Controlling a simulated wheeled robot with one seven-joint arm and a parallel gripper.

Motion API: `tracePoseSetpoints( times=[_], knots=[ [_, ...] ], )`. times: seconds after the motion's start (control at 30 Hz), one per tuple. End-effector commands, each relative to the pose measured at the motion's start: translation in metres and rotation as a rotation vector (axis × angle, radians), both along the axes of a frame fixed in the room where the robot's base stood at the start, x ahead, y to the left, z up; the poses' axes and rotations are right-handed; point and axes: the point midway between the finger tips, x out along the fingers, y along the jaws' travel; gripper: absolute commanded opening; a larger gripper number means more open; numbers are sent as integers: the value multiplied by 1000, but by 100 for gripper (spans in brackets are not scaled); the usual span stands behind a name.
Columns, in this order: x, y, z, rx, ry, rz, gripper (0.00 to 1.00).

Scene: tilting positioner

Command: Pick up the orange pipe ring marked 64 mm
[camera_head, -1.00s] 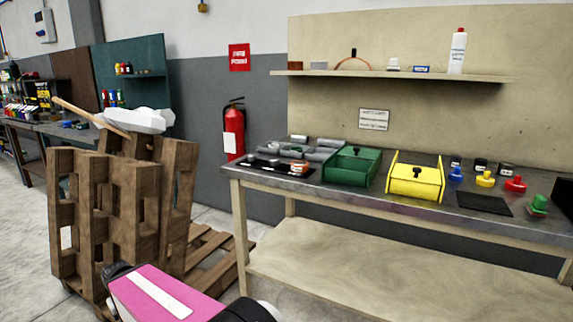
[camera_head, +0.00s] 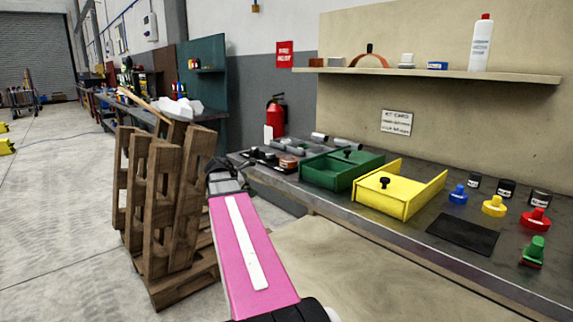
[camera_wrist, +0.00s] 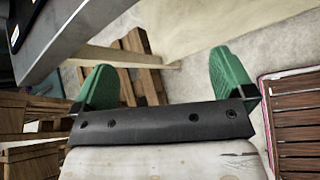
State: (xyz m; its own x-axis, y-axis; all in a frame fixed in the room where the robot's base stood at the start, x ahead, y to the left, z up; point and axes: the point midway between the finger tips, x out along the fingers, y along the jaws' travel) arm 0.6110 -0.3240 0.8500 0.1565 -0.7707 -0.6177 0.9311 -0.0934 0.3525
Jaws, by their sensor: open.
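An orange ring (camera_head: 288,162) with a pale label lies on the workbench at the left end, left of the green box, in the head view. Its marking is too small to read. My gripper (camera_wrist: 165,80) shows in the wrist view with its two green fingers wide apart and nothing between them. It is beside the bench, off its edge, and the ring does not show in the wrist view. In the head view my pink arm reaches up toward the bench's left end; the fingers are not clear there.
Dark rings and grey pipe pieces (camera_head: 320,138) lie around the orange ring. A green box (camera_head: 325,176) and a yellow box (camera_head: 392,200) stand to the right. Wooden pallets (camera_head: 160,215) stand left of my arm. Open floor (camera_head: 60,220) lies farther left.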

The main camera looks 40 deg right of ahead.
Motion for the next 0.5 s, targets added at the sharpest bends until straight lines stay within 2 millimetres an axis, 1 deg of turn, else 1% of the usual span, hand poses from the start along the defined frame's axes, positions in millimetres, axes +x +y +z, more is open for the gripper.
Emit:
tracePoseSetpoints(
  times=[0.03,0.1,0.2,0.33,0.4,0.5],
  knots=[
    [3,-22,27,-69,57,29,100],
    [1,-45,56,-152,143,65,100],
    [-3,-68,88,-239,244,96,100],
    [-8,-84,112,-303,328,116,100],
    [-9,-90,118,-319,351,120,100],
    [-9,-97,117,-325,363,122,100]
  ],
)
